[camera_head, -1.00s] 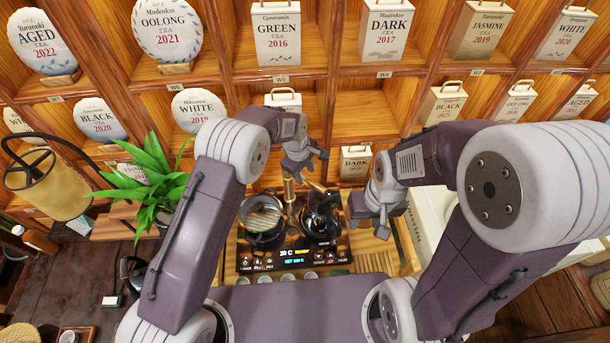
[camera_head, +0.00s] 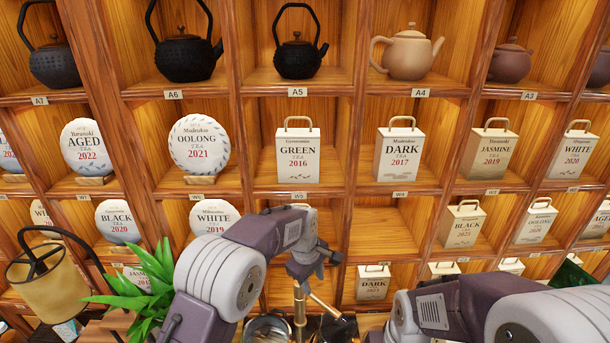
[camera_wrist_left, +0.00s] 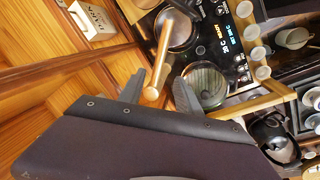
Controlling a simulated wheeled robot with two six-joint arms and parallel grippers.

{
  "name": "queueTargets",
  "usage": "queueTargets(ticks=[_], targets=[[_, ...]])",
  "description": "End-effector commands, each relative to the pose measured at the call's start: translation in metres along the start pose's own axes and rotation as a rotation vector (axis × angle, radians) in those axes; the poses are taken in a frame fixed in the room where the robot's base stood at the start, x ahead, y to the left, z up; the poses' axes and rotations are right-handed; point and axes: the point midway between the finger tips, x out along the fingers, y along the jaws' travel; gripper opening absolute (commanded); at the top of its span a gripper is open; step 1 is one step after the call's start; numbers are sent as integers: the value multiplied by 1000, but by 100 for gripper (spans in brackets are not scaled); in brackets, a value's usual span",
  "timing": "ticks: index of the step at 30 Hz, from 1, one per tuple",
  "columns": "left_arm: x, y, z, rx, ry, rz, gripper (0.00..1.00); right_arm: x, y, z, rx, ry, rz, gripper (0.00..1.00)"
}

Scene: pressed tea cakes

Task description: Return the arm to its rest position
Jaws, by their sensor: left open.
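My left gripper (camera_head: 308,272) hangs in front of the lower shelf cells in the head view, at the end of my bent left arm. In the left wrist view its two dark fingers (camera_wrist_left: 158,92) are spread apart. The end of a wooden handle (camera_wrist_left: 156,75) shows in the gap between them; I cannot tell how near it is. The gripper holds nothing that I can see. My right arm (camera_head: 470,308) enters at the lower right of the head view, and its fingers are out of the picture.
A wooden shelf wall (camera_head: 350,190) holds tea boxes, round tea cakes and teapots. A plant (camera_head: 150,290) is close to my left arm. A cooktop (camera_wrist_left: 220,50) with pots lies below the gripper.

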Motion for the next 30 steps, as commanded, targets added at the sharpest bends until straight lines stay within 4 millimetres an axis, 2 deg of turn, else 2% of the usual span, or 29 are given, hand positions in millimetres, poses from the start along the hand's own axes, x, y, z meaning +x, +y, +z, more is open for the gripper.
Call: queueTargets(ticks=[2,4,6,8,9,11,12,14,16,18,19,21,24,30], targets=[[-5,-1,-23,-40,26,45,41,20,0,2,0,0,0,42],[-14,-22,-48,-100,50,65,41,41,1,4,0,0,0,42],[-16,-62,-64,-157,64,52,41,58,1,6,0,-1,0,42],[-15,-97,-70,-161,75,38,41,69,1,7,0,-1,0,42],[-12,-121,-72,-145,82,26,41,76,2,8,0,-1,0,42],[-5,-159,-71,-99,89,5,41,86,2,9,0,-1,0,42],[2,-185,-67,-53,91,-13,41,93,2,10,0,-1,0,42],[13,-226,-56,40,86,-43,41,102,2,11,0,0,0,42],[27,-269,-36,184,70,-79,41,108,2,11,0,-1,0,42],[37,-303,-14,358,39,-114,41,106,2,11,0,-1,0,42],[40,-314,-5,439,21,-128,41,103,2,11,0,0,0,42],[49,-328,6,591,-6,-144,41,102,2,11,0,0,0,42],[50,-324,2,729,11,-133,41,102,2,11,0,0,0,42],[50,-323,1,786,10,-132,41,102,2,11,0,0,0,42]])
